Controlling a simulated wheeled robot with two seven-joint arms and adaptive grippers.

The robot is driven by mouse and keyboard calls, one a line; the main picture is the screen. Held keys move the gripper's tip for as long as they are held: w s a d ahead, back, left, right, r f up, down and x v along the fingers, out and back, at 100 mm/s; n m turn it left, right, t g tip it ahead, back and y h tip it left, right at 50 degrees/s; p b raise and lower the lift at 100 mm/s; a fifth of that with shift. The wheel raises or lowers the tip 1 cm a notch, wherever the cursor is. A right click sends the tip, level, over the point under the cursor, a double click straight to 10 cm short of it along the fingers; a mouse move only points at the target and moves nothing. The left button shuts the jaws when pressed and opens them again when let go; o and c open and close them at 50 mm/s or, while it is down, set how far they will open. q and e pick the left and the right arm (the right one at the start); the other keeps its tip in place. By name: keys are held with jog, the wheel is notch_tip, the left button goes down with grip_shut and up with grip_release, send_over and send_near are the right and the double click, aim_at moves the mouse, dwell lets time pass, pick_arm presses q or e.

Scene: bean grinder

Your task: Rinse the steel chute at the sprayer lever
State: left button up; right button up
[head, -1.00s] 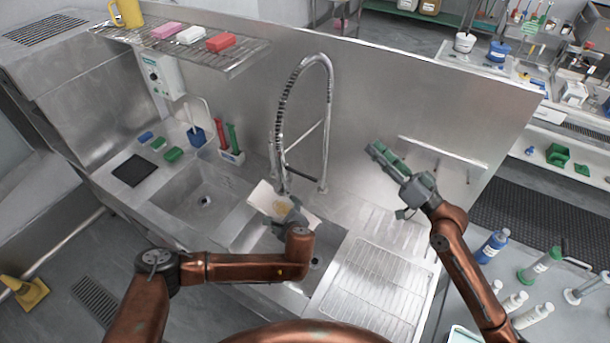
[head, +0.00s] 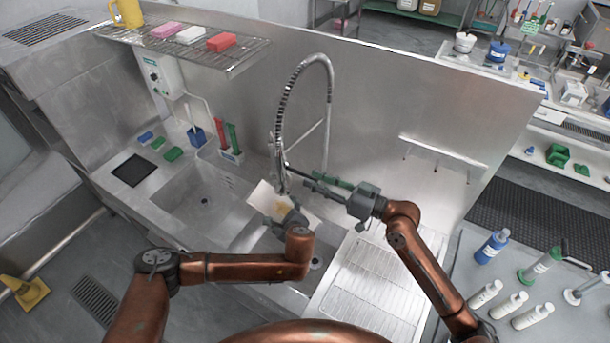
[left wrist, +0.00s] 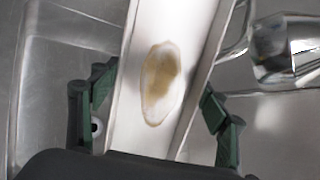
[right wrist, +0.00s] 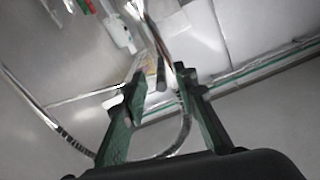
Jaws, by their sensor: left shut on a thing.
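The steel chute (head: 264,196), a pale trough with a brown-tan stain, is tilted over the right-hand basin. My left gripper (head: 284,213) is shut on it; in the left wrist view the fingers flank the chute (left wrist: 160,100). The sprayer head (head: 280,160) hangs from the coiled hose just above the chute; its metal nozzle shows in the left wrist view (left wrist: 285,50). My right gripper (head: 315,183) is open, its fingers pointing left at the sprayer. In the right wrist view a thin dark rod, apparently the lever (right wrist: 160,75), shows between the parted fingertips. Contact cannot be told.
The left basin (head: 205,195) is empty. A drainboard with a wire rack (head: 370,285) lies right of the sink. The curved hose (head: 330,90) and faucet rise behind the chute. Brushes, a blue cup (head: 197,137) and sponges stand along the back left ledge.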

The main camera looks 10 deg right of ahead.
aim_at(305, 176)
jog(key=shift+x, duration=2)
jog(key=shift+s, duration=0.1)
jog(key=shift+c, duration=0.3)
grip_shut()
